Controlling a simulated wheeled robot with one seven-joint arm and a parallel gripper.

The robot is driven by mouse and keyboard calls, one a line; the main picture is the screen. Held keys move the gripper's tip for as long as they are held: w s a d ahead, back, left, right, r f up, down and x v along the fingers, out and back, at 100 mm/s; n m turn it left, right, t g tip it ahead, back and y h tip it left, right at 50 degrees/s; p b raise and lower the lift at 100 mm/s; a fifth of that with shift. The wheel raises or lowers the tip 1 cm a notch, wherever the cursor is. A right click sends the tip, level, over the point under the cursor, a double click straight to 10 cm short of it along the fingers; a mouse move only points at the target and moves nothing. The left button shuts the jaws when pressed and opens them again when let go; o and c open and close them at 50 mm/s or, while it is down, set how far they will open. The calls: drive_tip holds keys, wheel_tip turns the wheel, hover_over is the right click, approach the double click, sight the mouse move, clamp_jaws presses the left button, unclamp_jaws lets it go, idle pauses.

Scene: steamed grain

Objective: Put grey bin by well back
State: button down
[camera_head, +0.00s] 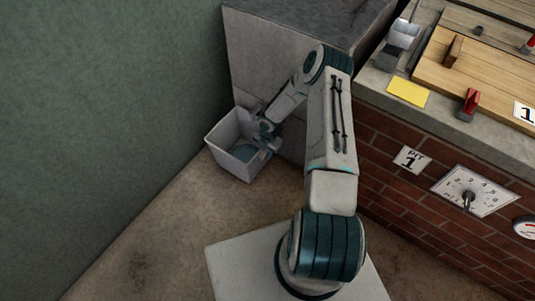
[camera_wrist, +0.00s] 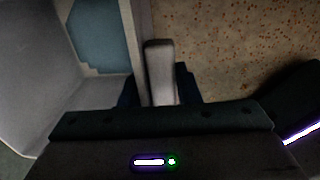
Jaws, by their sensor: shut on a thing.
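The grey bin (camera_head: 229,163) is in the corner between the green wall and the grey block in the head view. It is open at the top, a little tilted in the picture, and shows something bluish inside. My gripper (camera_head: 266,139) is at the bin's right side, shut on its wall. In the wrist view the bin (camera_wrist: 40,60) fills the left side, with its wall edge beside one pale finger. The other finger is not clearly seen. I cannot tell whether the bin touches the floor.
A grey block (camera_head: 262,55) stands behind the bin, and a green wall (camera_head: 110,110) is at its left. A brick base (camera_head: 390,185) with dials and a counter is on the right. The counter holds a yellow card (camera_head: 408,92) and wooden boards. Floor (camera_head: 140,240) at lower left is clear.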

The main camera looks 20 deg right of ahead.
drive_tip(key=shift+w+d, duration=0.2)
drive_tip(key=shift+d, duration=0.05)
drive_tip(key=shift+f, duration=0.3)
drive_tip(key=shift+f+b, duration=0.8)
drive_tip(key=shift+f, duration=0.6)
drive_tip(key=shift+f, duration=0.2)
drive_tip(key=c, duration=1.1)
unclamp_jaws()
drive_tip(key=shift+r, duration=0.1)
